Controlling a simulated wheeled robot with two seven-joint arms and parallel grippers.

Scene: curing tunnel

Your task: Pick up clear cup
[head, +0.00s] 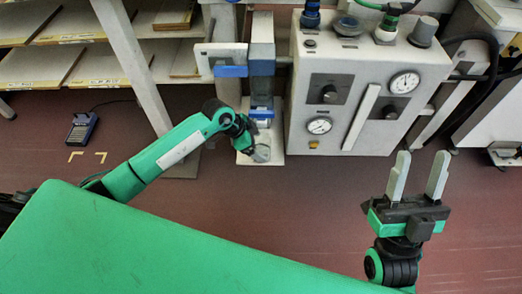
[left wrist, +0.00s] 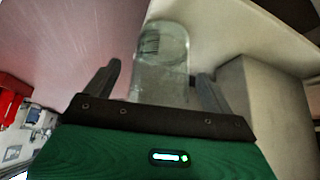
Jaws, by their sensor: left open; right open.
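The clear cup (left wrist: 160,62) is see-through and shows in the left wrist view, between and beyond the two dark fingers of my left gripper (left wrist: 159,72). The fingers stand apart on either side of it, with a visible gap on the left; contact on the right cannot be told. In the head view my left gripper (head: 258,150) is low at the front of the stand's white base plate, and the cup cannot be made out clearly there. My right gripper (head: 421,160) is open and empty, pointing up over the floor at the right.
The stand's white base plate (head: 246,158) lies below a blue-and-grey column (head: 262,60). A grey control box (head: 335,128) with gauges stands just right of it. Shelves (head: 105,68) are at the back left, and a pedal (head: 81,128) lies on the floor. Floor between my grippers is clear.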

